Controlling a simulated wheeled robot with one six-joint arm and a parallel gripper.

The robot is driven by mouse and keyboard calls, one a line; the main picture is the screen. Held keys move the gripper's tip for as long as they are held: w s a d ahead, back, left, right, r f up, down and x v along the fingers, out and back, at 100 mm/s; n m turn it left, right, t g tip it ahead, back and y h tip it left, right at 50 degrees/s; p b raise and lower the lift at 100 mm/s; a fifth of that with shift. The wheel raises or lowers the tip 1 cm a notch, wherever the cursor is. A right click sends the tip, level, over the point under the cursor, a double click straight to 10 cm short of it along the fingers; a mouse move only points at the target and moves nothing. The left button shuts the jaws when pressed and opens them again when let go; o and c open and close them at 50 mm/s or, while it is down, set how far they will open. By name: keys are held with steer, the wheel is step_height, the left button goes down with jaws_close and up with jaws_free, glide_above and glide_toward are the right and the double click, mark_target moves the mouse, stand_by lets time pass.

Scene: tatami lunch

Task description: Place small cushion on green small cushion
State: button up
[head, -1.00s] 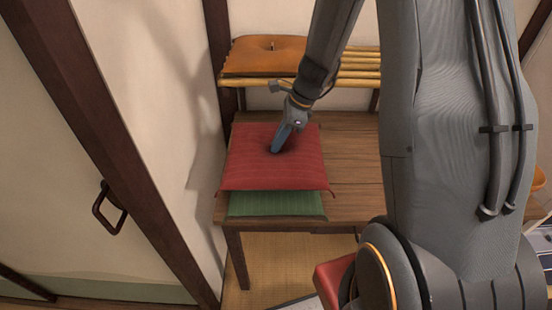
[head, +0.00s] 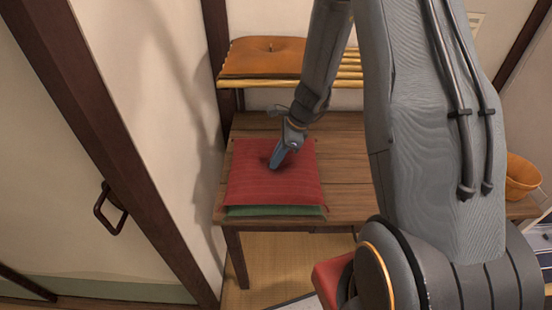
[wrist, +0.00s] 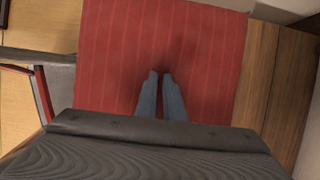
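The red small cushion (head: 262,187) lies flat on top of the green small cushion (head: 275,211) on the wooden table. Only the green one's front edge shows below it, and its rest is hidden. My gripper (head: 274,166) points down into the middle of the red cushion. In the wrist view the red cushion (wrist: 212,62) fills the centre. My gripper's fingers (wrist: 160,76) are close together there, with a narrow gap, pinching the dimpled cloth. No clear gap shows between the two cushions.
An orange-brown cushion (head: 264,57) lies on a slatted shelf (head: 328,67) behind the table. The wooden table (head: 344,180) is bare to the right of the stack. A sliding door with a dark handle (head: 110,208) is at left. An orange bucket (head: 522,176) stands at right.

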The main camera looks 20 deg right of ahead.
steer(key=o, duration=0.3)
steer(key=shift+r, duration=0.1)
steer(key=shift+d+r, duration=0.1)
steer(key=shift+r, duration=0.2)
steer(key=b+v, duration=0.2)
steer(key=v, duration=0.9)
steer(key=s+a+r+n+h, duration=0.2)
steer(key=s+n, duration=0.6)
steer(key=n, duration=0.2)
steer(key=s+a+r+n+h, duration=0.2)
steer(key=s+a+n, duration=0.1)
steer(key=s+n, duration=0.5)
steer(key=n, duration=0.3)
steer(key=shift+n, duration=0.3)
